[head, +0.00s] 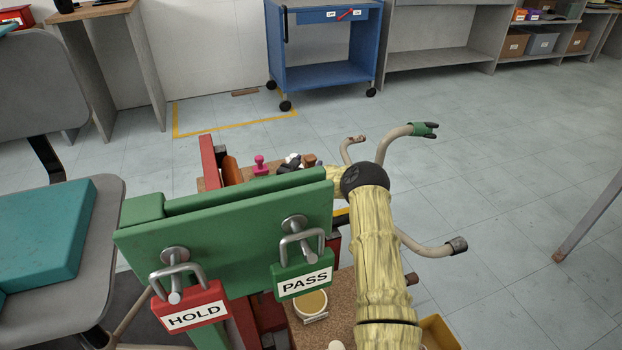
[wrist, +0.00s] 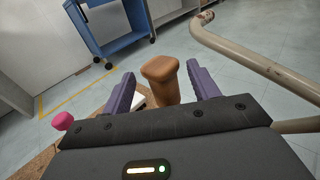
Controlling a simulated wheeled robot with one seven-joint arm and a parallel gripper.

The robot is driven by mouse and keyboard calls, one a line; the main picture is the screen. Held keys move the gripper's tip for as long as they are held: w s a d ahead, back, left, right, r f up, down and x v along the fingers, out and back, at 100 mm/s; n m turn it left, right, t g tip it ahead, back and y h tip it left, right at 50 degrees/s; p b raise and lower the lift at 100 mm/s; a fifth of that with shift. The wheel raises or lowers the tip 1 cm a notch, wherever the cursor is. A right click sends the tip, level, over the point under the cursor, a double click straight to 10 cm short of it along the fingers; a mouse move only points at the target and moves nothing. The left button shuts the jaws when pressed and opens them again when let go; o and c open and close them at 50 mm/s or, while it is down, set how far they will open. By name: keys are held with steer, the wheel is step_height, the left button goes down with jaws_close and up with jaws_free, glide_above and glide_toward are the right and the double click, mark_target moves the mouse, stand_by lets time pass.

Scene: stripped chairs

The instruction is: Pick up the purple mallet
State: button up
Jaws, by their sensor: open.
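No clearly purple mallet head shows in either view. In the wrist view, a brown, wood-like piece with a flared end (wrist: 161,76) stands between the fingers of my gripper (wrist: 160,72). A gap shows on each side of it. It could be a mallet handle, but I cannot tell; its lower part is hidden behind my gripper's body. The fingers look purple-grey and are open. In the head view, a small brown end (head: 309,159) shows beside my gripper (head: 291,162), which is partly hidden behind a green board.
A pink knobbed object (head: 260,166) stands left of my gripper; its top shows in the wrist view (wrist: 63,121). The green board (head: 230,225) carries padlocks marked HOLD (head: 192,310) and PASS (head: 303,279). Bent tubes (head: 425,247) reach out right of my arm. A blue cart (head: 325,77) stands behind.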

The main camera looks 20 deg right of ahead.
steer(key=x, duration=0.1)
steer(key=b+x, duration=0.1)
steer(key=x, duration=0.1)
steer(key=shift+w+d+f+b, duration=0.25)
steer(key=shift+d+f+b, duration=0.1)
steer(key=shift+w+r, duration=0.1)
steer(key=shift+w, duration=0.1)
steer(key=shift+d, duration=0.1)
steer(key=shift+s+d, duration=0.1)
jaws_close()
steer(key=shift+r, duration=0.15)
